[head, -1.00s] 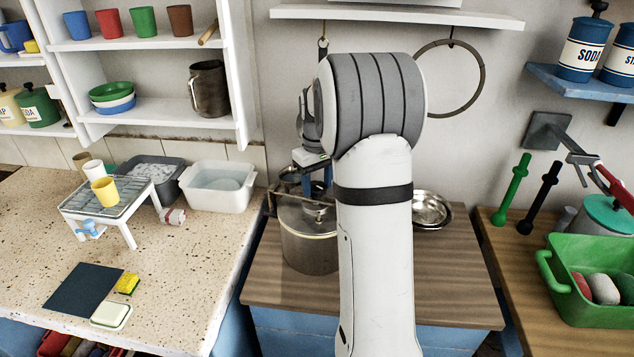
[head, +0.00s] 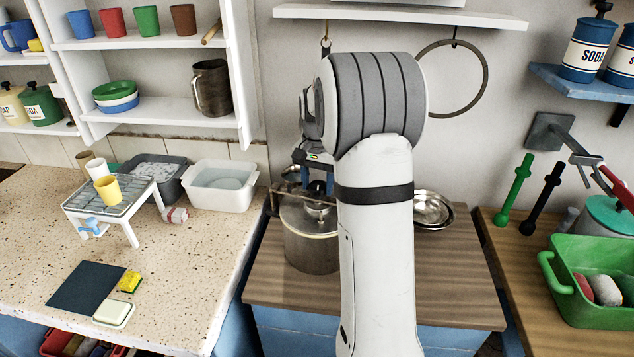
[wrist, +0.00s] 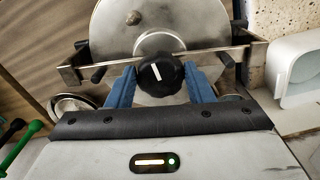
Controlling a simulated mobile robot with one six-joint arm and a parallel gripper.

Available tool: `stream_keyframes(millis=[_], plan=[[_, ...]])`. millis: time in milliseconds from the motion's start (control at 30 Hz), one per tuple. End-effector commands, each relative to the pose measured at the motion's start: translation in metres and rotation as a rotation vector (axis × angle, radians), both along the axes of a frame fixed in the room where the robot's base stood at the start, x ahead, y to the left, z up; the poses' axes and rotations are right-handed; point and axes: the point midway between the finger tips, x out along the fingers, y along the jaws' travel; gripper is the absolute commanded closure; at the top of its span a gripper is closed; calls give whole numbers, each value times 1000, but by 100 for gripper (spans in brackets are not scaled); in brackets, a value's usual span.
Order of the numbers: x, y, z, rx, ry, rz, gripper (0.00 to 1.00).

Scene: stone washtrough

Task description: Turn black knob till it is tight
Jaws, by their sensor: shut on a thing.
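The black knob (wrist: 162,74) sits above the middle of a round metal lid, with a white line on its top that stands nearly upright in the wrist view. My gripper (wrist: 163,82) has its two blue fingers on either side of the knob and is shut on it. In the head view my gripper (head: 318,182) points down over the metal pot (head: 312,250), and the knob is small and dark between the fingers. The lid (wrist: 115,30) lies under a metal crossbar (wrist: 72,72). My arm hides the pot's right side in the head view.
The pot stands on a wooden worktop (head: 290,290). Metal bowls (head: 433,208) are behind my arm to the right. A white basin (head: 220,186) and a wire rack on a stand (head: 110,195) are on the left counter. A green tub (head: 590,290) is at the right.

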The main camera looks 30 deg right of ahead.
Motion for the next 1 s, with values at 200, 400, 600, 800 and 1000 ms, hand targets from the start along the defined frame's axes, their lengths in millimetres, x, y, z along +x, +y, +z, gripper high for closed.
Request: stream_keyframes(millis=[200, 400, 600, 800, 1000], plan=[[1, 0, 1, -1, -2, -206, 76], [2, 1, 1, -1, -2, -396, 76], [3, 1, 1, -1, -2, -586, 76], [4, 1, 1, -1, -2, -776, 76], [5, 1, 1, 0, -1, -965, 76]])
